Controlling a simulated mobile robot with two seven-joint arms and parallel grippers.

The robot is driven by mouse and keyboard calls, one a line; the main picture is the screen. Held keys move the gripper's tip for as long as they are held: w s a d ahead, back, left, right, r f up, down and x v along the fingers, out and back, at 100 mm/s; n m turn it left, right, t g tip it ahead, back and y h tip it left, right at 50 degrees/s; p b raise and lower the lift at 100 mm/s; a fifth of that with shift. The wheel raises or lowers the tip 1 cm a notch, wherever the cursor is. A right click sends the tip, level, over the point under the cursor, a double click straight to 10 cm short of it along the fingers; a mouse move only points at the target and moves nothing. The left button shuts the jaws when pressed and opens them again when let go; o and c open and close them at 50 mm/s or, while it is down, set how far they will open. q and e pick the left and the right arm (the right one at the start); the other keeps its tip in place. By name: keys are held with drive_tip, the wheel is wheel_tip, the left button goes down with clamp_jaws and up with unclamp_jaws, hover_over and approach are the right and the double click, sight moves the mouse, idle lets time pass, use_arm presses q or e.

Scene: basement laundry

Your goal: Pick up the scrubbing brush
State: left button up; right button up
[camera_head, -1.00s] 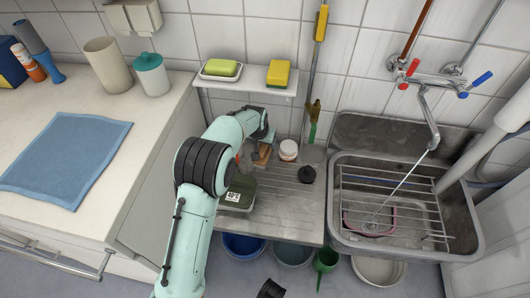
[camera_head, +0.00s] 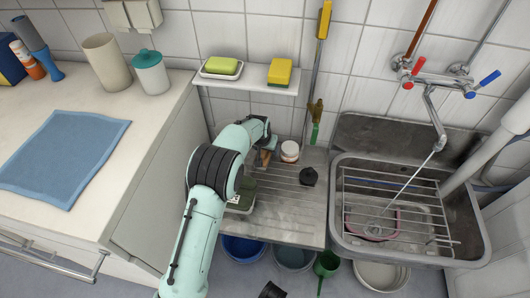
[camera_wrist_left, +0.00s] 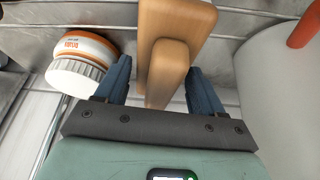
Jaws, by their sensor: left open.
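The scrubbing brush (camera_wrist_left: 172,28) shows its light wooden body in the left wrist view, between the two blue fingers of my left gripper (camera_wrist_left: 158,82). The fingers are apart, with a gap visible on the right side of the wood. In the head view the brush (camera_head: 264,157) is a small brown patch on the metal drainboard, mostly hidden behind my left gripper (camera_head: 259,148). Its bristles cannot be made out.
A white jar with an orange label (camera_wrist_left: 82,62) stands close left of the fingers in the wrist view. A black object (camera_head: 309,176) sits farther right on the drainboard (camera_head: 290,218).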

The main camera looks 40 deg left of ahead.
use_arm(q)
drive_tip(key=shift+f, duration=0.2)
idle(0.3)
drive_tip(key=c, duration=0.8)
drive_tip(key=shift+r, duration=0.1)
